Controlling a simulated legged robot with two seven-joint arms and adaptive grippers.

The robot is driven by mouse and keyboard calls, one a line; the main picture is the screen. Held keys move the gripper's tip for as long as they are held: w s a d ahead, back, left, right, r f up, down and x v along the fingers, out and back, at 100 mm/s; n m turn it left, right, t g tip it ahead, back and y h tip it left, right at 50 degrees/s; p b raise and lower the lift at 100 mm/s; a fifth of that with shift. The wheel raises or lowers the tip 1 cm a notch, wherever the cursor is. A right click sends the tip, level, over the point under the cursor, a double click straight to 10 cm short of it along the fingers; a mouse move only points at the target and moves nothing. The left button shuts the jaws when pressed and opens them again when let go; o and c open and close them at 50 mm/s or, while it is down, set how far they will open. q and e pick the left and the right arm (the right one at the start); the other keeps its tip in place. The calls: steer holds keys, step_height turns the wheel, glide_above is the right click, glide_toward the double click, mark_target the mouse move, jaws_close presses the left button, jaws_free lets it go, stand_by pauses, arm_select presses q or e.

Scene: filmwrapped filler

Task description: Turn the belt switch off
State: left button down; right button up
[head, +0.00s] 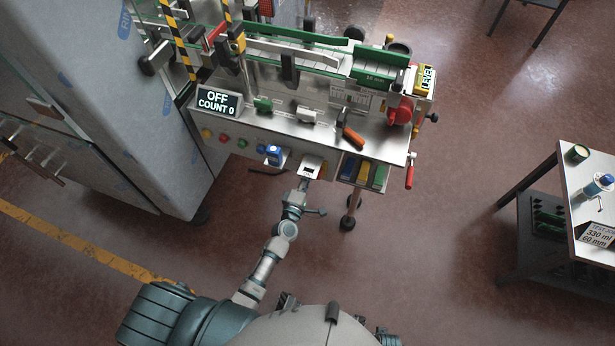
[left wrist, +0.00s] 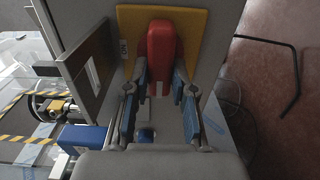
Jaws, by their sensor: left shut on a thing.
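The belt switch shows in the left wrist view as a red handle (left wrist: 161,48) on a yellow plate (left wrist: 190,25). A label reading ON is at the left edge of that plate. My left gripper (left wrist: 160,82) is shut on the red handle, one finger on each side. In the head view my left gripper (head: 308,176) is at the front edge of the machine, and the switch cannot be made out behind it. My right gripper is not in view.
A side table (head: 590,190) stands far right. Open floor lies between.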

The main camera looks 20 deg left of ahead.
arm_select(q)
steer(key=shift+a+f, duration=0.1)
steer(key=shift+a, duration=0.05)
steer(key=c, duration=1)
jaws_free()
steer(key=shift+o, duration=0.2)
steer(key=s, duration=1.2)
steer(key=shift+a, duration=0.25)
steer(key=shift+f, duration=0.1)
